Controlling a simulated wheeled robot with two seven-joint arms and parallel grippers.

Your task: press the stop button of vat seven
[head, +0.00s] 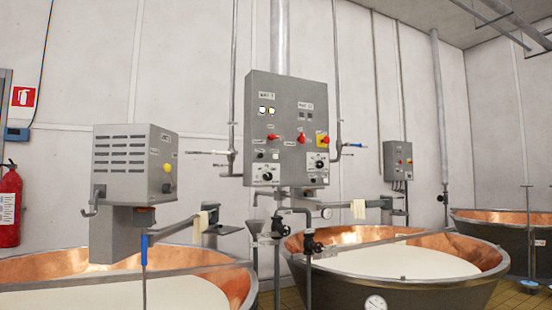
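A grey control panel (285,95) hangs on the wall between two copper vats. It carries two label plates at its top, a left label (267,96) and a right label (306,105), too small to read surely. Below them are a left red control (272,136), a middle red control (301,138) and a red control on a yellow plate (322,139). Two dials sit lower down. I cannot tell which control is the stop button of vat seven. Neither of my grippers is in view.
A left copper vat (245,283) and a right copper vat (430,292) hold white liquid in front of the panel. A louvred grey box (135,160) stands at left. Pipes with valves (308,246) rise between the vats. A smaller panel (392,165) is further right.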

